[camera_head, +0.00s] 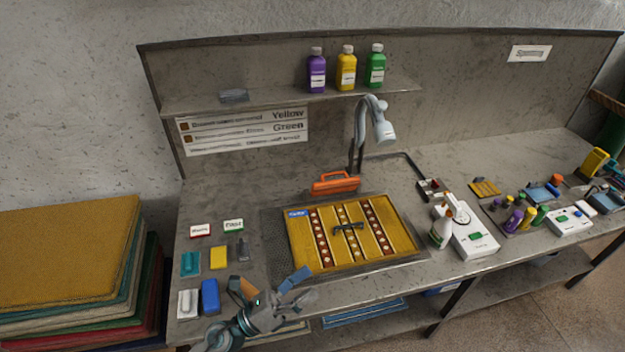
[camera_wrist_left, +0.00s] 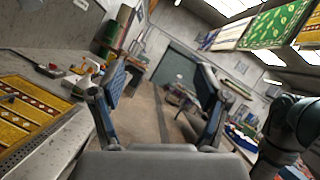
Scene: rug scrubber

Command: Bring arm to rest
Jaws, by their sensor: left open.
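My left gripper (camera_head: 268,284) is at the front edge of the workbench, left of centre in the head view. Its two blue-padded fingers (camera_wrist_left: 163,95) are apart in the left wrist view, with nothing between them. The wrist camera looks across the room past the bench end. The patterned yellow rug (camera_head: 403,240) lies flat in the sink area of the bench, behind and right of the gripper, and it shows at the left of the wrist view (camera_wrist_left: 20,88). My right gripper does not show in the head view.
An orange-handled brush (camera_head: 335,183) lies behind the rug. Blue (camera_head: 210,297) and yellow (camera_head: 218,258) blocks sit left of the gripper. A spray bottle (camera_head: 441,231) and white device (camera_head: 475,240) stand right of the rug. A faucet (camera_head: 372,120) rises behind. Stacked rugs (camera_head: 70,250) stand far left.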

